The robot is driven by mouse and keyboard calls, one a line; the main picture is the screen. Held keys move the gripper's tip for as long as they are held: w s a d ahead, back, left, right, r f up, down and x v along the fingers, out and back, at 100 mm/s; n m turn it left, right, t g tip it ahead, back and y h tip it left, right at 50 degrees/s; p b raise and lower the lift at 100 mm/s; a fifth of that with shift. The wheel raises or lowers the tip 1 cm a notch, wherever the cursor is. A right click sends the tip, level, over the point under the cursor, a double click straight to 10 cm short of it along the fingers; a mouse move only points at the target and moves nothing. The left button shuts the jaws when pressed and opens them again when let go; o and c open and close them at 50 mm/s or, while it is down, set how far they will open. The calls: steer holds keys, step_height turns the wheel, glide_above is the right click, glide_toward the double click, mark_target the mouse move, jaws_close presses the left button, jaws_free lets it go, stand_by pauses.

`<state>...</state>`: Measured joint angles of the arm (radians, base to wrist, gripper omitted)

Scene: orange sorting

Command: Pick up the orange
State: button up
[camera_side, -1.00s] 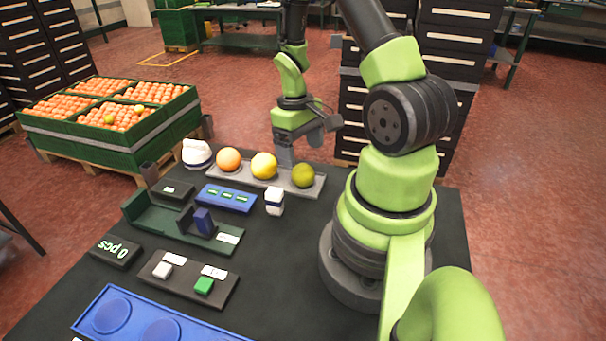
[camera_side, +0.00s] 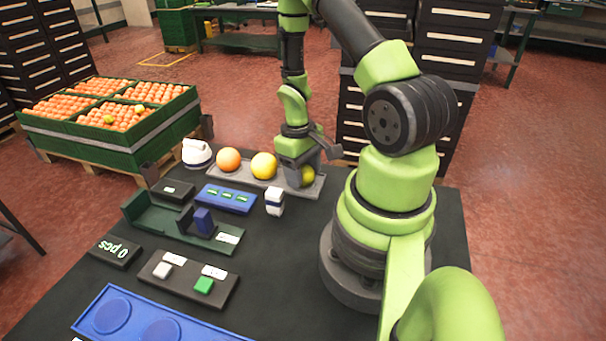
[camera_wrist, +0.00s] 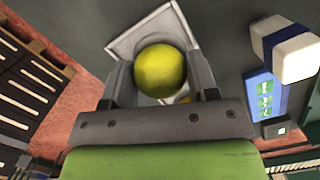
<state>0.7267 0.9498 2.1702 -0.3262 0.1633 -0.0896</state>
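Three round fruits sit in a row on a grey tray (camera_side: 243,176) in the side view: an orange one (camera_side: 228,159) at the left, a yellow-orange one (camera_side: 264,166) in the middle and a yellow-green one (camera_side: 308,175) at the right. My gripper (camera_side: 301,180) is down at the right-hand fruit and partly hides it. In the wrist view the yellow-green fruit (camera_wrist: 160,71) lies between the spread fingers of my gripper (camera_wrist: 160,78). I cannot tell whether the fingers touch it. A sliver of yellow shows beside the right finger.
A white-and-blue block (camera_side: 274,201) stands in front of the tray, and a white-and-dark object (camera_side: 196,154) stands left of it. A blue panel (camera_side: 227,198), a green holder (camera_side: 165,222) and a button box (camera_side: 188,280) lie nearer.

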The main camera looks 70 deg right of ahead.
mark_target(302, 166)
stand_by(0.3)
step_height(302, 166, up, 9)
steer(key=shift+f, duration=0.1)
steer(key=shift+w+r, duration=0.1)
steer(key=shift+r, duration=0.25)
steer(key=w+a+n+h, duration=0.1)
steer(key=w+a+n, duration=0.35)
steer(key=a, duration=0.55)
steer(key=w+a+n, duration=0.4)
steer(key=a+n, duration=0.2)
steer(key=a, duration=0.3)
steer(key=s+a+n+h, duration=0.1)
steer(key=s+a+n, duration=0.3)
steer(key=a, duration=0.5)
steer(key=s+a+n, duration=0.5)
steer(key=a, duration=0.5)
steer(key=shift+t, duration=0.4)
steer(key=shift+w+d+f, duration=0.1)
steer(key=shift+d+f, duration=0.05)
steer(key=shift+f, duration=1.95)
steer(key=shift+w+d+f, duration=0.1)
steer(key=shift+f, duration=1.95)
steer(key=shift+f, duration=0.6)
